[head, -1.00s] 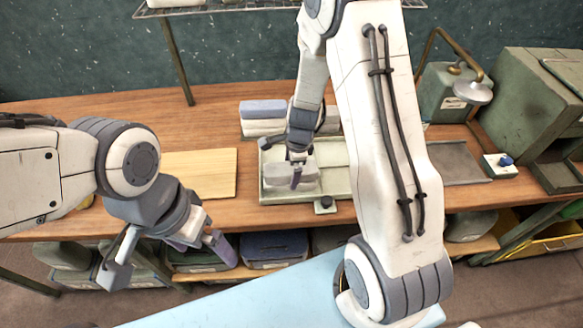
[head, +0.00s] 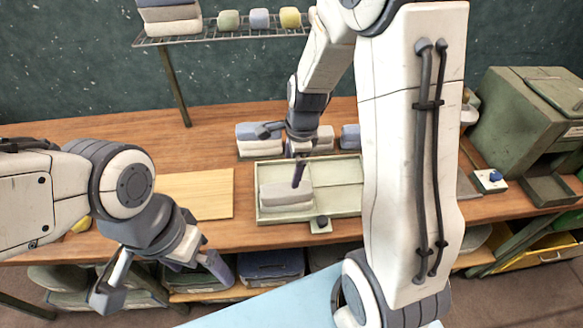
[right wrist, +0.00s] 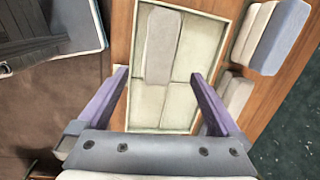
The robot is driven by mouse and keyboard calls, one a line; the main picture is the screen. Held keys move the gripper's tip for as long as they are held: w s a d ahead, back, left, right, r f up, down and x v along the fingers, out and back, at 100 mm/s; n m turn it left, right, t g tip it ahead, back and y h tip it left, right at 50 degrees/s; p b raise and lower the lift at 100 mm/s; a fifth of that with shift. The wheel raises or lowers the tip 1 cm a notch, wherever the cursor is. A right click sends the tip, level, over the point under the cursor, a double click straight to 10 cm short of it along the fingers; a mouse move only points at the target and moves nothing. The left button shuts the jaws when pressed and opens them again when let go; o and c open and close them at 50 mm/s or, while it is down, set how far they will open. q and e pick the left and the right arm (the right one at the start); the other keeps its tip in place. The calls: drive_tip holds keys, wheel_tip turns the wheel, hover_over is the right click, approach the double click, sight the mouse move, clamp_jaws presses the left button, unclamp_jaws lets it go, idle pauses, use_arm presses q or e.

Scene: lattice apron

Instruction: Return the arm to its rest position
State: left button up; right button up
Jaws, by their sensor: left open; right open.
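My right gripper (head: 284,157) is raised over the back part of the pale tray on the wooden bench, in the head view. Its two purple fingers are wide apart and empty, as the right wrist view shows (right wrist: 158,98). A grey-white folded cloth stack (head: 287,196) lies in the left front part of the divided tray (head: 340,206); it also shows in the right wrist view (right wrist: 162,45), apart from the fingers. My left gripper (head: 165,280) hangs open and empty in front of the bench's front edge, at the lower left.
Folded stacks (head: 261,147) stand behind the tray. A wire shelf (head: 225,37) with rolls and folded cloths is above the bench. A tan board (head: 200,194) lies left of the tray. A green machine (head: 525,118) stands at right.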

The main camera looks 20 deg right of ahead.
sight(286, 188)
drive_tip(key=shift+f, duration=0.1)
drive_tip(key=f+b, duration=0.1)
drive_tip(key=f, duration=0.3)
drive_tip(key=w+f+b, duration=0.1)
drive_tip(key=f, duration=0.3)
drive_tip(key=f+b, duration=0.1)
drive_tip(key=f, duration=0.4)
drive_tip(key=shift+w+a, duration=0.4)
wheel_tip(286, 188, up, 4)
drive_tip(key=shift+f+p, duration=0.1)
drive_tip(key=shift+p, duration=0.8)
drive_tip(key=shift+r, duration=0.5)
drive_tip(key=shift+f, duration=0.1)
